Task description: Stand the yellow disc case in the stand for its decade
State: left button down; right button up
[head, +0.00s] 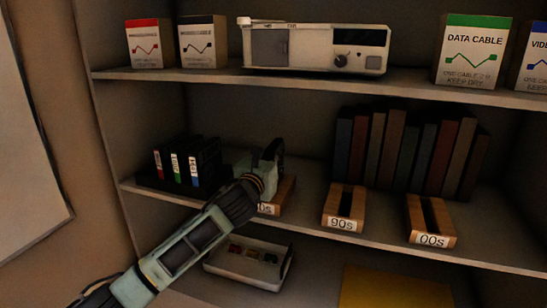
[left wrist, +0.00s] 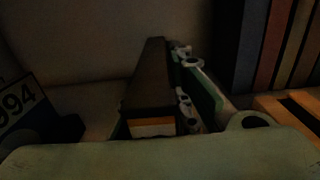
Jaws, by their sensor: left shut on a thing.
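My left gripper (head: 270,164) reaches over the middle shelf, above the leftmost wooden stand (head: 281,196). Its label shows only "0s"; the first digit is covered by my arm. In the left wrist view the gripper is shut on a dark case (left wrist: 148,85) with a yellow-orange and white spine label, which I take as the yellow disc case. Whether its lower edge is in the stand's slot is hidden. The 90s stand (head: 343,208) and the 00s stand (head: 431,221) stand empty to the right. My right gripper is not in view.
A dark rack (head: 147,183) holds cases with red, green and blue labels, left of my gripper. Books (head: 408,150) stand behind the stands. A device (head: 316,48) and cable boxes (head: 474,48) sit on the upper shelf. A grey-white box (head: 245,264) lies below.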

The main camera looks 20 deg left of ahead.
pick_arm(q)
jog(key=shift+f+b, duration=0.45)
jog(key=shift+f, duration=0.55)
jog(key=c, duration=1.5)
grip_release()
jog(key=shift+c, duration=0.2)
jog(key=shift+s+p, duration=0.45)
jog(key=shift+s, duration=0.3)
jog(key=s, duration=0.4)
jog(key=shift+s+a+p, duration=0.1)
jog(key=shift+s+p, duration=0.1)
jog(key=shift+p, duration=0.1)
jog(key=shift+s, duration=1.1)
